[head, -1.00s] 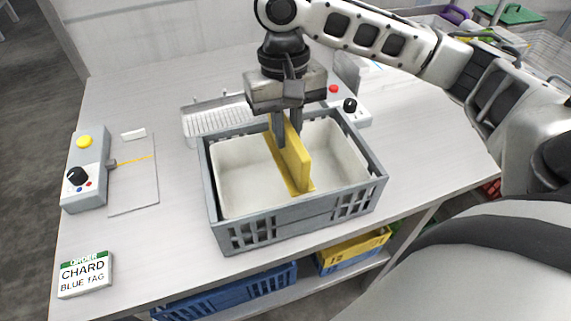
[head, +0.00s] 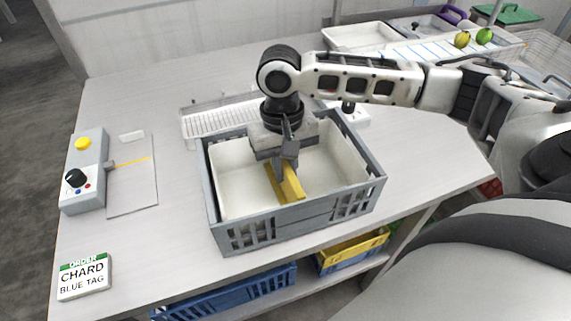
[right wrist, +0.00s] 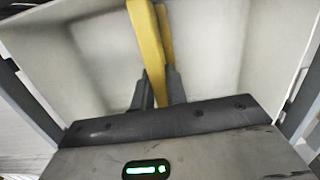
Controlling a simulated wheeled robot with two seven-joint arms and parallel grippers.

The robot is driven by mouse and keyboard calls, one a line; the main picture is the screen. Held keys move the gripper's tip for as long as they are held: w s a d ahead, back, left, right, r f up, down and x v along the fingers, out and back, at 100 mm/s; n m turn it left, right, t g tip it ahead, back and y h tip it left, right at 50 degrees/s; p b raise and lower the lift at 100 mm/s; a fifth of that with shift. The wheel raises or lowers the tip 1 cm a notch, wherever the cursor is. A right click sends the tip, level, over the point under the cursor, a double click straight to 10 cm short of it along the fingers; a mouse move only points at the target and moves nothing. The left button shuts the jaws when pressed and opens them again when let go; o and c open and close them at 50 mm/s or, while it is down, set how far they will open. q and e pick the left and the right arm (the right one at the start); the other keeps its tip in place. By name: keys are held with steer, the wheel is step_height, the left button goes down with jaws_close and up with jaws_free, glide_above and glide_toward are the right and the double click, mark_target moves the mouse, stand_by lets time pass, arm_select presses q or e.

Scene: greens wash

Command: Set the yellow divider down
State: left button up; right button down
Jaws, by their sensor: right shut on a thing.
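The yellow divider (head: 291,187) is inside the white-lined grey crate (head: 290,212) on the table, near the middle of the liner. My right gripper (head: 286,165) reaches down into the crate from above, shut on the divider. In the right wrist view the divider (right wrist: 148,45) runs up between the two dark fingers (right wrist: 158,88), with pale liner walls around it. The gripper hides the divider's far part in the head view. I cannot tell whether its lower edge touches the liner floor. My left gripper is not in view.
A control box (head: 83,172) with a yellow button and a flat plate stand at the left. The order sign (head: 84,277) reads CHARD, BLUE TAG. A white ribbed tray (head: 215,120) lies behind the crate.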

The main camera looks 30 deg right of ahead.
steer(key=c, duration=1.4)
jaws_free()
steer(key=shift+f, duration=0.1)
step_height(320, 180, up, 12)
steer(key=w, duration=0.1)
steer(key=shift+w+d, duration=0.15)
steer(key=shift+w, duration=0.05)
